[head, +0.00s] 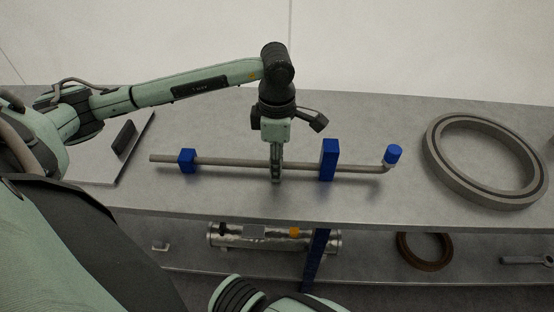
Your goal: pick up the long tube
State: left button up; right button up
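The long tube (230,163) is thin and grey-brown and lies left to right above the grey bench top. It rests in two blue supports, a low one (187,161) at left and a taller one (329,160) at right. Its right end bends up into a blue cap (393,154). My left gripper (277,174) points down at the tube's middle, between the two supports, with its fingers at the tube. I see the fingers edge-on, so I cannot tell whether they are closed on it. My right gripper is not in view.
A large grey ring (433,166) lies on the bench at right. A plate with a dark handle (124,138) lies at left. The lower shelf holds a metal cylinder (275,238), a brown ring (403,249) and a wrench-like tool (526,260). The bench behind the tube is clear.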

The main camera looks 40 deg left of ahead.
pick_arm(q)
grip_shut()
jog(key=shift+r, duration=0.25)
dwell(0.4)
